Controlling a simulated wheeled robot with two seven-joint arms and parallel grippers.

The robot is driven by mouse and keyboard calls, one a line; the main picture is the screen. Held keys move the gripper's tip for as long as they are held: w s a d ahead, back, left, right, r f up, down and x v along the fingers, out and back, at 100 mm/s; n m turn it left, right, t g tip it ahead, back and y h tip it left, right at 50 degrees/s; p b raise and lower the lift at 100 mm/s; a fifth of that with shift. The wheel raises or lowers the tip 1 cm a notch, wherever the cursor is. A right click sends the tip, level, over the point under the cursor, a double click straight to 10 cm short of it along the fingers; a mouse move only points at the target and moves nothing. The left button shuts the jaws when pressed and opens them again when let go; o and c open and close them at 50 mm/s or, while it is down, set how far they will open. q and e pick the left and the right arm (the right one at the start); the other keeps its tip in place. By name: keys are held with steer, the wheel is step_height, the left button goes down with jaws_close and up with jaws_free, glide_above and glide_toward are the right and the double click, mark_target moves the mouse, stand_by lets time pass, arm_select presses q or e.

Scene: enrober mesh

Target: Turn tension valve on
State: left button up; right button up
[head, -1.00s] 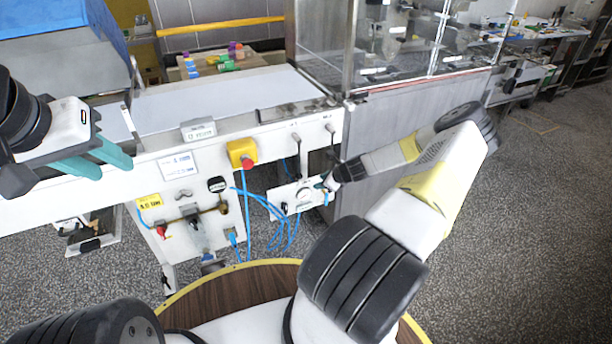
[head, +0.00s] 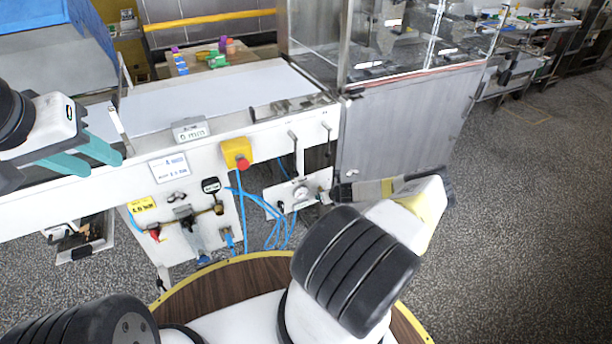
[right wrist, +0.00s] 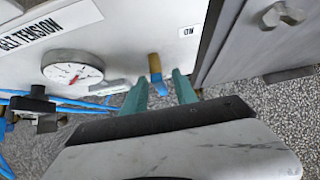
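The belt tension panel (right wrist: 115,45) fills the upper left of the right wrist view, with a round white gauge (right wrist: 72,67) and an ON label (right wrist: 188,31). A small valve lever (right wrist: 156,68), yellow-brown with a blue part, sticks out below and left of that label. My right gripper (right wrist: 161,84) is open, its teal fingers pointing at the lever; the lever's end is near the gap between the tips, and I cannot tell whether they touch. In the head view the panel (head: 283,199) is low on the machine. My left gripper (head: 112,160) is open and empty at the left.
A yellow box with a red button (head: 237,153) and a panel of red and black valves (head: 180,220) are left of the tension panel. Blue hoses (head: 262,205) hang between them. A grey metal cabinet (head: 405,125) stands close on the right. Grey floor is open beyond.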

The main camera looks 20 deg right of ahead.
steer(key=shift+w+f, duration=0.15)
steer(key=shift+w, duration=0.05)
jaws_close()
